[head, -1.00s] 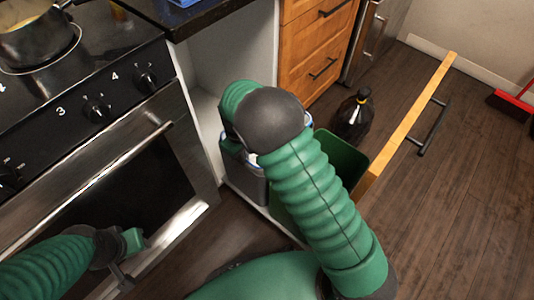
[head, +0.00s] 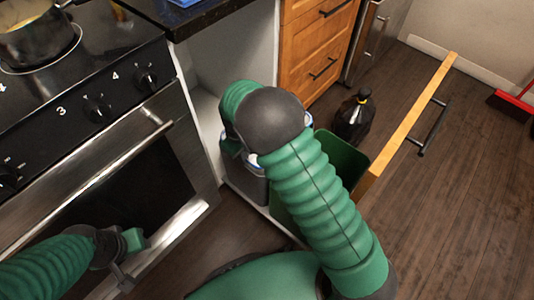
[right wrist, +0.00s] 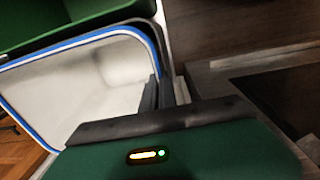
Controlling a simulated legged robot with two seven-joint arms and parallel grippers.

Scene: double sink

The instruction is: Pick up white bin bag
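The white bin bag (right wrist: 95,85) lines a bin with a blue rim and fills the left of the right wrist view. In the head view only small white-and-blue bits of its rim (head: 308,119) show beside my right arm, which hides most of it. My right gripper (right wrist: 163,92) is at the bin's near side edge, its dark fingers close together by the rim. Whether they pinch the bag is unclear. My left gripper (head: 127,262) is in front of the oven, away from the bin; its finger gap is unclear.
A green bin (head: 342,158) sits beside the lined bin in the pulled-out drawer, whose wooden front (head: 408,120) juts out right. The oven (head: 120,190) is left.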

